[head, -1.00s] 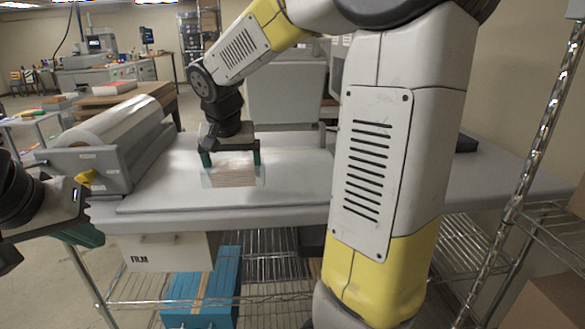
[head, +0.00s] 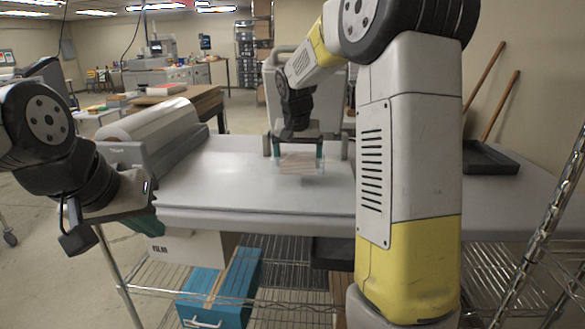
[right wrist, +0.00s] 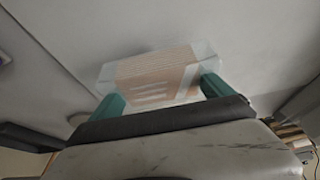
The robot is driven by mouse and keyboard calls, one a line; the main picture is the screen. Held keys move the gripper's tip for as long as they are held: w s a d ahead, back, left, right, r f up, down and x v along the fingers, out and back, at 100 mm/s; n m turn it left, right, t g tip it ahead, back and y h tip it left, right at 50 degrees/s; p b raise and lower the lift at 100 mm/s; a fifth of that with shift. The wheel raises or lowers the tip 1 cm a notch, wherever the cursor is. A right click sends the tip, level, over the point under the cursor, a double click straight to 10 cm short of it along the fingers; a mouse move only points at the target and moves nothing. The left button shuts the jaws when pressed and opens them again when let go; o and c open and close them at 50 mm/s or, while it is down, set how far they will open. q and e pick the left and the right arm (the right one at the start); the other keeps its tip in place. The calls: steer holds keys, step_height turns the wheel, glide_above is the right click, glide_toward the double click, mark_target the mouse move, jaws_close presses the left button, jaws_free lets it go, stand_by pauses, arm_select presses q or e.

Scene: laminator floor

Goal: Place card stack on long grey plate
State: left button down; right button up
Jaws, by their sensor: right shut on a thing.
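The card stack (head: 299,164) is a small pinkish block with clear, see-through edges. My right gripper (head: 297,150) is shut on it, with a green finger at each side, over the grey plate. In the right wrist view the card stack (right wrist: 156,78) sits between the green fingertips (right wrist: 160,92). I cannot tell whether it touches the surface below. The long grey plate (head: 230,190) lies flat on the table. My left gripper (head: 140,215) is at the left front edge of the table, seen from the side, and its jaw opening is hidden.
A roll of clear film (head: 150,120) in a grey holder stands at the table's left. A dark tray (head: 490,160) lies at the right. A blue box (head: 222,290) is on the wire shelf below. The plate's left part is clear.

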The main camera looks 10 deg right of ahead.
mark_target(302, 178)
steer(key=w+d, duration=0.2)
steer(key=w, duration=0.1)
steer(key=shift+f, duration=1.9)
steer(key=shift+f, duration=0.15)
steer(key=o, duration=1.4)
